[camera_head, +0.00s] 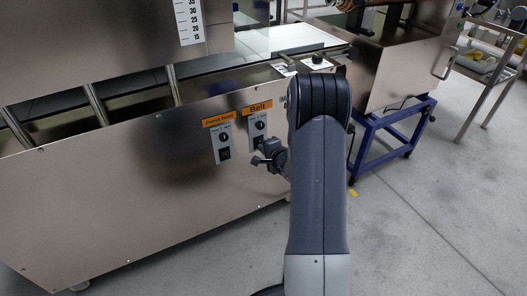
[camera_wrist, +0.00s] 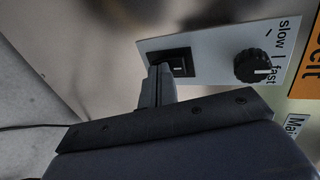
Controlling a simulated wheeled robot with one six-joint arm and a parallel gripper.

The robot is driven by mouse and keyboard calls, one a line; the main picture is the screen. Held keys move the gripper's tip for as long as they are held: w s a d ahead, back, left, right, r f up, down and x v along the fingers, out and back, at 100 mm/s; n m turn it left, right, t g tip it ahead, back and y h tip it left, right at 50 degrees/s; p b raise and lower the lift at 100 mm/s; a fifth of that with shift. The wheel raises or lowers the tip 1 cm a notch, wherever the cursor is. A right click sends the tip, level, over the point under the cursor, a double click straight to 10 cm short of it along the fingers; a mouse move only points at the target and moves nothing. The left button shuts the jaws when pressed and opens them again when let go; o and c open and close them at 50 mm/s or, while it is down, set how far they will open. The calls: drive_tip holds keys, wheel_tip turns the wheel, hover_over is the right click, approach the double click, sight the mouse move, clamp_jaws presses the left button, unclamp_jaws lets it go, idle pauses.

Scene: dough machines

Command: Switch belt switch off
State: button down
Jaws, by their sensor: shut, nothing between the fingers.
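The belt switch (camera_wrist: 181,57) is a black rocker switch on a pale plate in the wrist view, beside a black slow/fast knob (camera_wrist: 252,66). In the head view the Belt panel (camera_head: 258,123) sits under an orange "Belt" label (camera_head: 257,108) on the steel machine side. My gripper (camera_wrist: 163,72) is shut and empty, with its fingertips at the lower edge of the switch. I cannot tell whether they touch it. In the head view my gripper (camera_head: 259,160) covers the lower part of the Belt panel. The switch's position is not clear.
A second panel (camera_head: 222,144) with a knob and a black switch is just left, under another orange label. The conveyor belt (camera_head: 285,38) runs above. A blue-framed stand (camera_head: 370,145) is to the right of my arm. Grey floor (camera_head: 440,210) is open at the right.

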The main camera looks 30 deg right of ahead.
idle(0.3)
drive_tip(key=t+b, duration=0.1)
drive_tip(key=b, duration=0.1)
drive_tip(key=f+t+b, duration=0.1)
drive_tip(key=shift+w+t+b, duration=0.3)
drive_tip(key=shift+w+b, duration=0.05)
drive_tip(key=shift+w, duration=0.05)
drive_tip(key=shift+a+f, duration=0.1)
